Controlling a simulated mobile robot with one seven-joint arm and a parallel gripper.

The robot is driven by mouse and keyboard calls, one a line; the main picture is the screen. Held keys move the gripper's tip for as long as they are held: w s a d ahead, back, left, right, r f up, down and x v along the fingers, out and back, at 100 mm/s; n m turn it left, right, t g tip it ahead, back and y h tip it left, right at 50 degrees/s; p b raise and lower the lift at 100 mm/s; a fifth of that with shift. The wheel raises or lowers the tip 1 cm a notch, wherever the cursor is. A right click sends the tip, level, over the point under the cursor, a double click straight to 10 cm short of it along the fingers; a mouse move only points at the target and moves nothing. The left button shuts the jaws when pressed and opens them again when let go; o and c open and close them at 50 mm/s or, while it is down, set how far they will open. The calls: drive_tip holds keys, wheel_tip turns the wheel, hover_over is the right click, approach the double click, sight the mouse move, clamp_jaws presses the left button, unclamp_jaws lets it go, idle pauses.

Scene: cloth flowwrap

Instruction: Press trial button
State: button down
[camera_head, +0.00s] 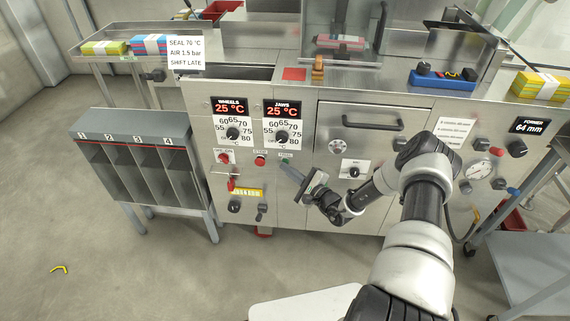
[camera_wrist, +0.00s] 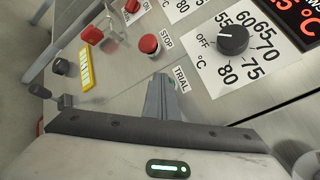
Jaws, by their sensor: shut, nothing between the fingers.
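The TRIAL label (camera_head: 284,155) is on the machine's front panel, right of the red STOP button (camera_head: 260,161). A small green button (camera_head: 285,162) shows just under the label. My gripper (camera_head: 291,167) is shut and empty, its fingertips at the green button; I cannot tell whether they touch it. In the wrist view the shut fingers (camera_wrist: 161,80) reach the panel just left of the TRIAL label (camera_wrist: 181,79). They hide most or all of the button there. The STOP button (camera_wrist: 149,44) is just beyond the fingertips.
Two temperature dials, WHEELS (camera_head: 232,134) and JAWS (camera_head: 282,134), sit above, both displays reading 25 °C. A yellow label plate (camera_head: 246,193) and dark knobs are below. A numbered grey rack (camera_head: 130,137) stands left.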

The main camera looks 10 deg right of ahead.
drive_tip(key=shift+s+a+p, duration=0.25)
drive_tip(key=shift+s+p, duration=0.3)
drive_tip(key=shift+s, duration=0.3)
drive_tip(key=shift+s+a+p, duration=0.25)
drive_tip(key=shift+s+p, duration=0.2)
drive_tip(key=shift+s, duration=0.35)
drive_tip(key=shift+s+a+p, duration=0.25)
drive_tip(key=shift+s+p, duration=0.25)
drive_tip(key=shift+s, duration=0.3)
drive_tip(key=shift+s+a+p, duration=0.25)
drive_tip(key=shift+s+p, duration=0.2)
drive_tip(key=shift+s, duration=0.35)
